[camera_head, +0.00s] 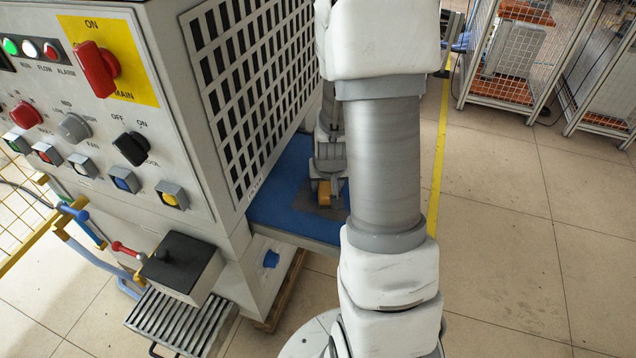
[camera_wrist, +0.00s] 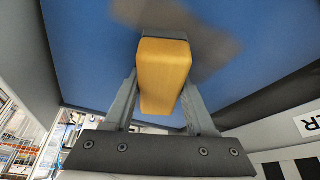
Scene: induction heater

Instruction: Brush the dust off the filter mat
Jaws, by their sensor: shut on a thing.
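The blue filter mat (camera_head: 275,203) lies flat on a shelf at the side of the machine; it fills much of the wrist view (camera_wrist: 90,50). A grey-brown dust patch (camera_head: 333,212) lies on it, also seen in the wrist view (camera_wrist: 215,45). My gripper (camera_head: 324,182) is shut on the brush, whose yellow wooden block (camera_head: 323,193) is low over the patch. In the wrist view the block (camera_wrist: 163,75) sits between both fingers, with a grey strip at its far end. I cannot tell whether the bristles touch the mat. My arm hides the mat's right part.
The machine's slotted grille wall (camera_head: 255,90) rises along the mat's left edge. Its control panel (camera_head: 85,120) faces front left, with a black box (camera_head: 183,262) below. Wire-mesh cages (camera_head: 510,60) stand at back right; the floor right of my arm is clear.

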